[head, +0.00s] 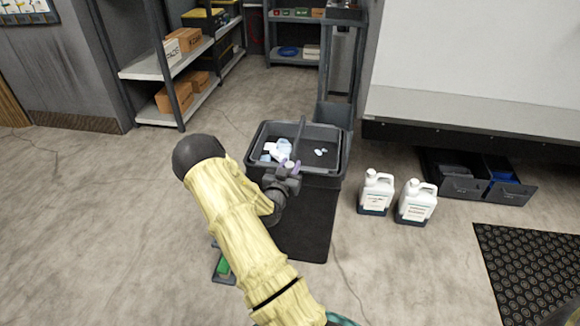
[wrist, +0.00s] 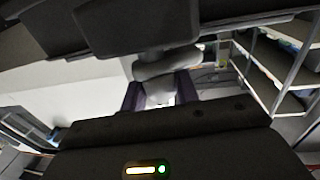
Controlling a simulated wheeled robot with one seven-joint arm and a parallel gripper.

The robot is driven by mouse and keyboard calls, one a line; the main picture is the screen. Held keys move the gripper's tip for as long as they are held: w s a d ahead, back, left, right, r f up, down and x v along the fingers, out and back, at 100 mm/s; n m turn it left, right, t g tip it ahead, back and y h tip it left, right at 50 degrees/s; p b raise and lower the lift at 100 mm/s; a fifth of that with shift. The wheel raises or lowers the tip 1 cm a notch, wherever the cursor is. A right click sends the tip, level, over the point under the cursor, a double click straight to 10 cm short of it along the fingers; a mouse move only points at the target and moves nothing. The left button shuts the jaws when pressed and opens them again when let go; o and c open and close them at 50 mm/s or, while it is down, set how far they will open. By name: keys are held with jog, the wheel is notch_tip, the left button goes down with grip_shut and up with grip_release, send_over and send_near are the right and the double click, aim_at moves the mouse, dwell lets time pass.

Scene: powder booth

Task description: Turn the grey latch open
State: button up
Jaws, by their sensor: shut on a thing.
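In the head view my gripper (head: 290,166) is at the near rim of a dark bin (head: 316,215), by its top. Its two purplish fingers are closed around a small pale grey piece. In the wrist view my gripper (wrist: 160,96) has one finger on each side of the grey latch (wrist: 165,68), a rounded lever below a dark block (wrist: 140,22). The gripper is shut on this latch. The fingers and my arm hide most of the latch in the head view, so its angle is hard to tell.
The bin's top holds white and pale blue scraps (head: 279,149). Two white jugs (head: 376,191) (head: 415,202) stand on the floor to its right. Shelving (head: 170,65) stands behind left, and a black mat (head: 530,270) lies at right. The floor at left is mostly clear.

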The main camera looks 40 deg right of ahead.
jog(key=shift+d+n+t+y, duration=0.1)
jog(key=shift+n+t+y, duration=0.9)
jog(key=shift+n+t, duration=0.3)
jog(key=shift+n+t+y, duration=0.6)
jog(key=shift+t+y, duration=0.3)
jog(key=shift+y, duration=0.1)
jog(key=o, duration=1)
jog(key=shift+a, duration=0.2)
jog(key=shift+p+v, duration=2.35)
jog(key=shift+v, duration=6.35)
